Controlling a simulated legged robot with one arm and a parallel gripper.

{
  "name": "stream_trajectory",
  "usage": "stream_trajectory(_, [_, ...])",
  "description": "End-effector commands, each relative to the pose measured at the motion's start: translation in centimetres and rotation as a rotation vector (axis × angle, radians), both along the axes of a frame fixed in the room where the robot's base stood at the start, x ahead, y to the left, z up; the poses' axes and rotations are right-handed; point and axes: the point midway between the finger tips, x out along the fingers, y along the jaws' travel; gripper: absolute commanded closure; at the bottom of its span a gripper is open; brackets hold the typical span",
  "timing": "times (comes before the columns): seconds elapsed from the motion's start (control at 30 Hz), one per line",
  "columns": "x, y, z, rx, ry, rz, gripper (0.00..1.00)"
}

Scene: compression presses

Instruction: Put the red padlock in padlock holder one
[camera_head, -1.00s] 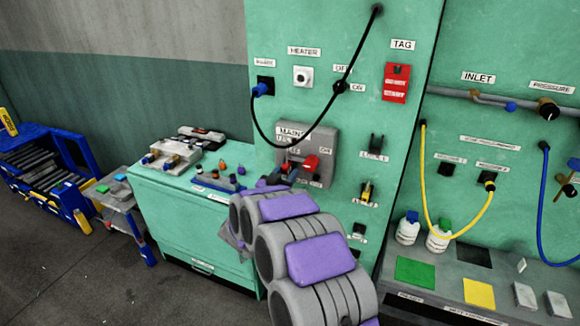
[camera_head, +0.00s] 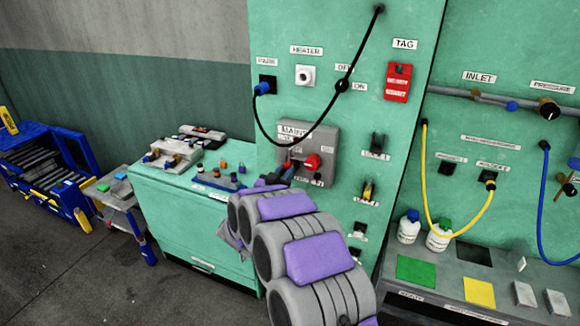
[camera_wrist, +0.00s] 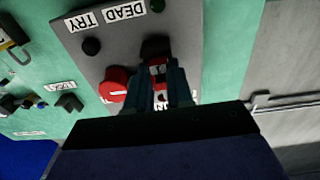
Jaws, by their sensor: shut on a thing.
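The red padlock (camera_wrist: 158,72) shows in the wrist view between the two fingertips of my gripper (camera_wrist: 157,88), which is shut on it. It is right beside a dark fitting (camera_wrist: 155,47) on the grey mains box (camera_wrist: 118,55); I cannot tell whether they are joined. In the head view my gripper (camera_head: 283,172) is at the lower left of the mains box (camera_head: 328,140), and the padlock is hard to make out. A black padlock holder (camera_head: 377,142), apparently holder one, is on the green panel to the right and looks empty. A holder below carries a yellow padlock (camera_head: 368,189).
A red rotary switch (camera_head: 312,162) is close to my gripper; it also shows in the wrist view (camera_wrist: 113,85). A black cable (camera_head: 262,125) hangs in front of the panel above. A green bench (camera_head: 190,225) with tools stands left.

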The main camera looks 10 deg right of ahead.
Motion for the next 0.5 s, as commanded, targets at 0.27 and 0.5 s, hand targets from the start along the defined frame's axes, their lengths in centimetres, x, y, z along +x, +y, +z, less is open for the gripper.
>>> stream_trajectory(0.27, [-0.6,0.6,0.2,-0.001,-0.001,0.006,1.0])
stream_trajectory(0.5, [-1.0,0.9,0.2,-0.001,-0.003,0.004,1.0])
